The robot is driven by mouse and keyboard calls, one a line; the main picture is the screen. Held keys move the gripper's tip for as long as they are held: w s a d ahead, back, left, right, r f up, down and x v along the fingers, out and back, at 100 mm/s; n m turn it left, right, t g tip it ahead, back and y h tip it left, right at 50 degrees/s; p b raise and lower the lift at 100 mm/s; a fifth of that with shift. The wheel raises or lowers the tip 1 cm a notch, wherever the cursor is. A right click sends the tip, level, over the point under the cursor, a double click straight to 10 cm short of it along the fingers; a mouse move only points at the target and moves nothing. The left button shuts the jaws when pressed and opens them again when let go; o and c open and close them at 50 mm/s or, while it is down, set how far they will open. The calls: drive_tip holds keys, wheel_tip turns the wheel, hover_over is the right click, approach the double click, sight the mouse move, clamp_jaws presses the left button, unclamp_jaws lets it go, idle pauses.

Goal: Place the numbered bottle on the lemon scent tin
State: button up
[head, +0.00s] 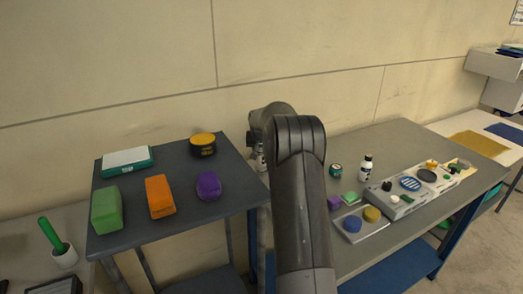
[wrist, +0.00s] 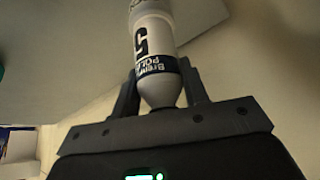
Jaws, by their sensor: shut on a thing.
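My gripper (wrist: 158,72) is shut on a white bottle (wrist: 153,32) with a dark label band and a large 5, its tapered end toward my palm in the wrist view. In the head view my arm hides most of the gripper; a small part of the held bottle (head: 261,160) shows beside the right edge of the dark table. A round black tin with a yellow top (head: 203,144), which looks like the lemon scent tin, stands at the back of that table, left of the gripper. Its lettering is too small to read. The bottle is apart from it.
The dark table (head: 165,233) also holds a white-and-green box (head: 125,161) and green (head: 106,210), orange (head: 160,196) and purple (head: 208,185) blocks. Another white bottle (head: 366,168) and a small green tin (head: 336,170) stand on the right table (head: 400,140). A wall runs behind.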

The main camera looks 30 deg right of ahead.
drive_tip(key=o, duration=1.1)
drive_tip(key=shift+f, duration=0.1)
drive_tip(key=shift+c, duration=0.2)
drive_tip(key=shift+r, duration=0.4)
drive_tip(key=s+a+r+n, duration=0.1)
drive_tip(key=s+a+r, duration=0.5)
drive_tip(key=s+r, duration=0.15)
drive_tip(key=s+a+r, duration=0.6)
drive_tip(key=s+r, duration=0.1)
drive_tip(key=r, duration=0.2)
drive_tip(key=s+a+r+n+y, duration=0.1)
drive_tip(key=s+a+r, duration=0.1)
drive_tip(key=s+a, duration=0.3)
drive_tip(key=s+a+r+n, duration=0.1)
drive_tip(key=s+a, duration=0.2)
drive_tip(key=s, duration=0.5)
drive_tip(key=s+a+f+n, duration=0.1)
drive_tip(key=s+a+f, duration=0.1)
drive_tip(key=s, duration=0.5)
drive_tip(key=s+a+f+y, duration=0.1)
drive_tip(key=s+a+f, duration=0.1)
drive_tip(key=s, duration=0.5)
drive_tip(key=s+a+f+n, duration=0.1)
drive_tip(key=s+a, duration=0.3)
drive_tip(key=s, duration=0.4)
drive_tip(key=shift+f+n+y, duration=0.3)
drive_tip(key=shift+f+y, duration=0.1)
drive_tip(key=shift+f, duration=0.35)
